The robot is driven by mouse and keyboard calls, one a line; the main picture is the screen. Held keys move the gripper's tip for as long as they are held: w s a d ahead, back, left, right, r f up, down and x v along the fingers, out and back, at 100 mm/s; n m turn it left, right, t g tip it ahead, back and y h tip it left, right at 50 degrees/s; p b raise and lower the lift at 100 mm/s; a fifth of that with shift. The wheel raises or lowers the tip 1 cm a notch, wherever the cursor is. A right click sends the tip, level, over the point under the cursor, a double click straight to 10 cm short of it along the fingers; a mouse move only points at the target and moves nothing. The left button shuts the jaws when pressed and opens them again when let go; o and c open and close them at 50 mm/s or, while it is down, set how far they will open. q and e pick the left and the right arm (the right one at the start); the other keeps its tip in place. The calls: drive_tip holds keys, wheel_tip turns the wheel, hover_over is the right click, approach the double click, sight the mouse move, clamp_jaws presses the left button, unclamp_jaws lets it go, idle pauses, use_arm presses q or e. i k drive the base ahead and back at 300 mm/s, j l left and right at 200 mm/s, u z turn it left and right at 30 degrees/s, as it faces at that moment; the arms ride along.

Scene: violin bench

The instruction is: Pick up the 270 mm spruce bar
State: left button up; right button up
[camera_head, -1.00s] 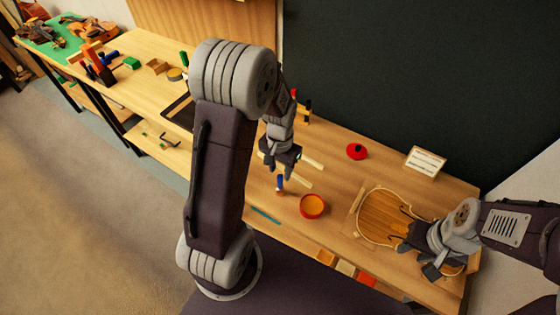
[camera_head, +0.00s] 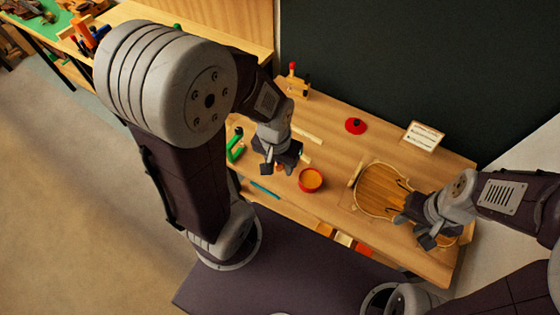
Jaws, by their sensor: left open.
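Two pale wood strips lie on the bench behind my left gripper: one (camera_head: 308,135) further back and one (camera_head: 314,161) nearer. I cannot tell which is the 270 mm spruce bar, and my gripper partly hides the nearer strip. My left gripper (camera_head: 279,166) is open and points down over the bench, just left of the nearer strip. Nothing shows between its fingers. My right gripper (camera_head: 418,230) is over the violin body at the right; its finger gap is unclear.
An orange-filled red dish (camera_head: 311,179) stands right of my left gripper. The violin body (camera_head: 382,190), a red round object (camera_head: 355,126) and a white card (camera_head: 424,136) are further right.

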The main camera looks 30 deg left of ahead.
sight(309, 135)
drive_tip(key=i+j+u, duration=0.2)
drive_tip(key=i+u, duration=0.25)
drive_tip(key=i+j+u, duration=0.1)
drive_tip(key=i+u, duration=0.15)
drive_tip(key=u, duration=0.15)
